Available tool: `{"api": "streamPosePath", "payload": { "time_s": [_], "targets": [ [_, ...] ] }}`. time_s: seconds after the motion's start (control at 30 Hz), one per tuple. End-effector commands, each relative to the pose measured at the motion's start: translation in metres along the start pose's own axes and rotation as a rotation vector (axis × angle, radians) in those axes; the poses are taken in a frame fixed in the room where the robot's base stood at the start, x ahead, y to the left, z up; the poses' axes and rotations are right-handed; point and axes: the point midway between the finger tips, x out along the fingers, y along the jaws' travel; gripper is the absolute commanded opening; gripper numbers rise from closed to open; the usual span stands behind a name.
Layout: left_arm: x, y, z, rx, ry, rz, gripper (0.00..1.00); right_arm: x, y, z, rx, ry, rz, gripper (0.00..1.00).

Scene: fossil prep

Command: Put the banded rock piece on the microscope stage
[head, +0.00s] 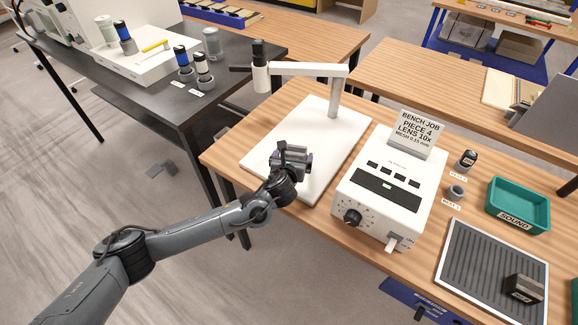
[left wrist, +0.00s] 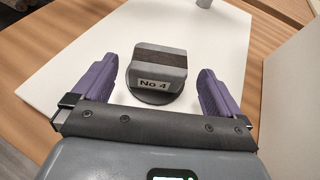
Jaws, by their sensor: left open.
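The banded rock piece (left wrist: 157,68) is a grey block with a dark brown band and a "No 4" label. In the left wrist view it sits on a dark round disc (left wrist: 152,97), the microscope stage, on the white microscope base (head: 318,125). My left gripper (head: 291,158) is open. Its purple fingers stand on either side of the piece, with a visible gap on each side. In the head view the gripper hides the piece and the stage. My right gripper is not in view.
The microscope arm (head: 310,70) rises behind my gripper. A white control box (head: 390,190) with a knob stands to the right, with a sign reading "PIECE 4, LENS 10x". Further right are a teal tray (head: 519,222) and a ribbed tray (head: 470,270) holding a dark block (head: 523,288).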

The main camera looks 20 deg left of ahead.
Motion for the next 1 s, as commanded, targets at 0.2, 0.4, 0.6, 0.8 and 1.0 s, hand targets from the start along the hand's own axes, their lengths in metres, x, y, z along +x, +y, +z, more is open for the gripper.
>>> {"api": "streamPosePath", "payload": {
  "time_s": [0.2, 0.4, 0.6, 0.8, 1.0],
  "targets": [
    [-0.037, 0.001, 0.000, 0.001, -0.002, -0.001, 1.00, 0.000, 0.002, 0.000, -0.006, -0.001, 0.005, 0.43],
    [-0.062, 0.000, 0.001, -0.001, -0.002, -0.001, 1.00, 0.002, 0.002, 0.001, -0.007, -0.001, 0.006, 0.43],
    [-0.073, 0.000, 0.001, -0.001, -0.001, 0.000, 1.00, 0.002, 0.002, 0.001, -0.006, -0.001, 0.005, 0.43],
    [-0.075, 0.000, 0.000, -0.001, -0.001, 0.000, 1.00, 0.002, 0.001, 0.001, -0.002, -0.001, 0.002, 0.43],
    [-0.075, 0.000, 0.000, -0.001, 0.000, 0.000, 1.00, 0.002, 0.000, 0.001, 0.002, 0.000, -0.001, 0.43]
  ]
}}
